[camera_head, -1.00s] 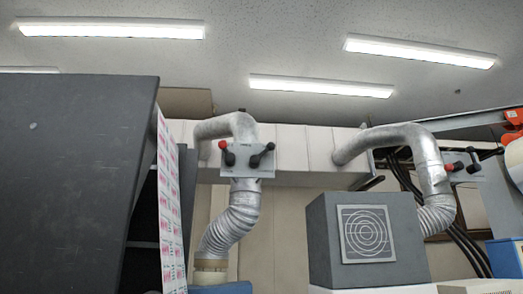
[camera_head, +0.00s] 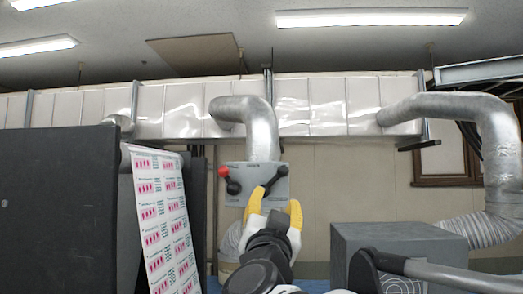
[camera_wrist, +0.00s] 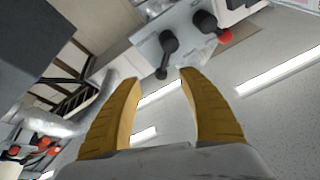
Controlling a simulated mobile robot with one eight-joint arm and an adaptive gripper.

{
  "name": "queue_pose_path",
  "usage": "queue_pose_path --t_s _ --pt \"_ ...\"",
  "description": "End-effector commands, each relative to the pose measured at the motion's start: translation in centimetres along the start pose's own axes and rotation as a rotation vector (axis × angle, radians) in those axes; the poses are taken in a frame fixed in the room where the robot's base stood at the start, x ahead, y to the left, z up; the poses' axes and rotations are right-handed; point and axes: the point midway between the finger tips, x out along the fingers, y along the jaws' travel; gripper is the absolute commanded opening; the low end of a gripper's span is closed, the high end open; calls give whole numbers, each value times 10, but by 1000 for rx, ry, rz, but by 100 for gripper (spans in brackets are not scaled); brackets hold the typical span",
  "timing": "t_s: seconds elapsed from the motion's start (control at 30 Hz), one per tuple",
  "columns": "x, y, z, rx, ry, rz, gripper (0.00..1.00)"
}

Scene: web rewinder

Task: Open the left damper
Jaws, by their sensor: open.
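The left damper's grey plate (camera_head: 256,168) sits on the silver duct below its bend. It carries a red knob (camera_head: 223,171), a black knob (camera_head: 233,187) beside it and a black lever (camera_head: 275,179) on the right. My gripper (camera_head: 276,198) is open and empty just below that lever, with yellow fingers pointing up. In the wrist view, the plate (camera_wrist: 150,47) is ahead and the black lever (camera_wrist: 168,54) hangs toward the gap between my fingertips (camera_wrist: 160,77). I cannot tell whether they touch. My gripper and wrist hide part of the flexible hose below.
A dark panel (camera_head: 60,210) and a printed web (camera_head: 160,215) stand at the left. A grey box (camera_head: 400,237) and another silver duct (camera_head: 495,140) are at the right. A white main duct (camera_head: 330,105) runs across the back wall.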

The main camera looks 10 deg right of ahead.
Motion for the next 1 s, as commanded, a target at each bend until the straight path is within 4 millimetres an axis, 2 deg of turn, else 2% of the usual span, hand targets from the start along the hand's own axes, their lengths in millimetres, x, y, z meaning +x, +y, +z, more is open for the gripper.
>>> queue_pose_path --t_s 0.03,0.13,0.33,0.7,0.83,1.0 --pt "7 -3 -15 4 11 26 48" --pt "11 0 -24 4 27 67 48" --pt "31 4 -26 3 33 81 48" --pt "101 9 -28 3 32 78 48" --pt "113 10 -28 5 32 77 48" --pt "118 10 -27 5 31 76 48"
